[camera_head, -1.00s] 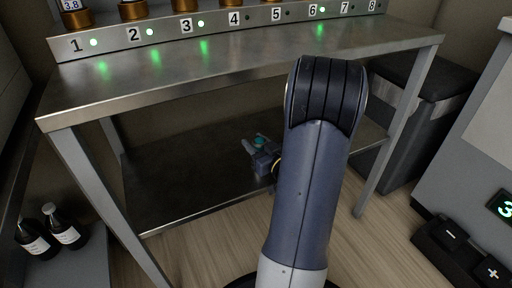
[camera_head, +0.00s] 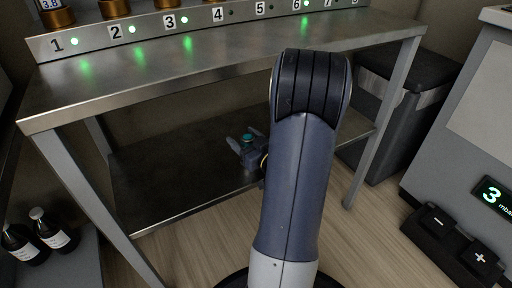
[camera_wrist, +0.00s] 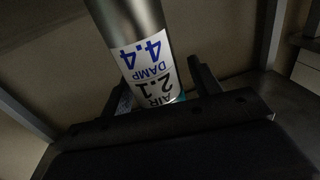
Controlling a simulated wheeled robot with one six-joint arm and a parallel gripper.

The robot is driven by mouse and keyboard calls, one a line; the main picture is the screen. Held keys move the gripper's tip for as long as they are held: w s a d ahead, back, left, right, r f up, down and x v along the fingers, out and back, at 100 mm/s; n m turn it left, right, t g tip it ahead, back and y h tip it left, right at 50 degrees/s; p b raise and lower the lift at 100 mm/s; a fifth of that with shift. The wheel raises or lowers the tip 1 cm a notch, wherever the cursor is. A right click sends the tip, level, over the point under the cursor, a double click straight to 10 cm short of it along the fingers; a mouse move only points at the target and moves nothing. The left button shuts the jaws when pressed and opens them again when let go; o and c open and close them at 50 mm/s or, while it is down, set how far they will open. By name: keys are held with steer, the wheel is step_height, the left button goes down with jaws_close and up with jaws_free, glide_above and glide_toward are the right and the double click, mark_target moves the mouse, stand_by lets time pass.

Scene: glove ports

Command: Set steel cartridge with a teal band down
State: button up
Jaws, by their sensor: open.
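The steel cartridge with a teal band shows in the wrist view (camera_wrist: 138,25) as a metal cylinder with a white label reading "AIR 2.1 DAMP 4.4". A sliver of teal shows beside the label near the fingers.
The bench top (camera_head: 230,55) above carries a numbered rail (camera_head: 200,18) with green lights and brass-coloured fittings. Bench legs stand left and right. Dark bottles (camera_head: 50,232) are at lower left, a dark bin (camera_head: 385,110) at right. A panel with a display (camera_head: 492,195) is far right.

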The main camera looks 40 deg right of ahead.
steer(key=s+p, duration=0.2)
steer(key=s, duration=1)
steer(key=shift+a, duration=0.45)
